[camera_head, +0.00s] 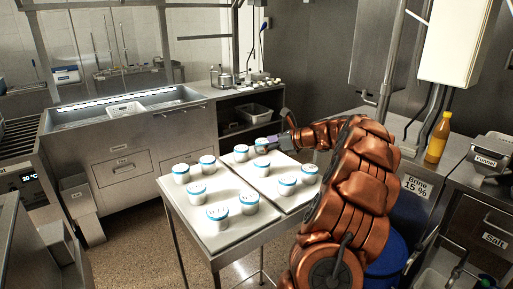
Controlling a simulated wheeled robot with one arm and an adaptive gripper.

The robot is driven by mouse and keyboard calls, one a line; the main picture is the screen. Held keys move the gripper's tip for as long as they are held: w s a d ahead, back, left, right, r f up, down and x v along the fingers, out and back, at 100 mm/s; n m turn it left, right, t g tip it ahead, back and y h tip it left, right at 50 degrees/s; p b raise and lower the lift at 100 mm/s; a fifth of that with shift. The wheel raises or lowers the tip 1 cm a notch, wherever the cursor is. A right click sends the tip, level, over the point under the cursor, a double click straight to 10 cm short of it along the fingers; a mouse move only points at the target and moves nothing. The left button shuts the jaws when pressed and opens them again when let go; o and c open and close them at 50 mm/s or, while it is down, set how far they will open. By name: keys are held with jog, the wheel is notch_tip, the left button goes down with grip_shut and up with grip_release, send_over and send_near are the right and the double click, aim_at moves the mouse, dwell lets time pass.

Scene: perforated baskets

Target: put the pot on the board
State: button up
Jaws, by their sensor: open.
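Several white pots with blue rims or lids stand upright on two pale boards on a metal table. The left board (222,186) bears pots such as the front one (217,218) and the one at the far left (181,176). The right board (284,204) bears pots such as the one at its right (310,177). My gripper (268,143) is at the far edge of the right board, open, beside a pot (261,148) at the back. Its fingers are small in view, and I cannot tell whether they touch that pot. Another pot (241,155) stands just left of it.
A metal counter with a sink (120,108) is behind at the left. A shelf with a perforated basket (254,113) is behind the table.

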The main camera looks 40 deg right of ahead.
jog(key=shift+s+d+r, duration=0.1)
jog(key=shift+s+r, duration=0.1)
jog(key=shift+s, duration=0.15)
